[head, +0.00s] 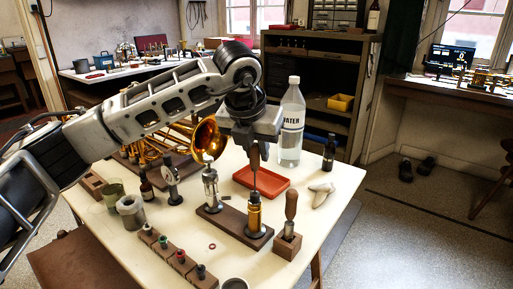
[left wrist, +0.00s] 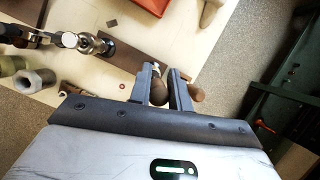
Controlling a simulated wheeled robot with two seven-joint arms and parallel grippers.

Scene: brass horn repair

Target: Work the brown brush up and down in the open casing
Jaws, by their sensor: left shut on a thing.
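My left gripper (head: 255,143) points down over the table and is shut on the brown handle of the brush (head: 255,156). In the left wrist view the round handle end (left wrist: 158,93) sits between the two fingers (left wrist: 160,88). The brush's thin shaft runs straight down to the open top of the upright brass casing (head: 254,217); how deep its tip sits is hidden. The casing stands on a dark wooden base (head: 229,222), beside a silvery valve part (head: 211,190). My right gripper is not in view.
A second brown-handled tool (head: 291,206) stands in a wooden block (head: 287,245) close to the right. Around them are an orange tray (head: 270,191), a water bottle (head: 291,125), a brass horn (head: 206,137), a white cloth-like piece (head: 321,194) and a row of small blocks (head: 178,256).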

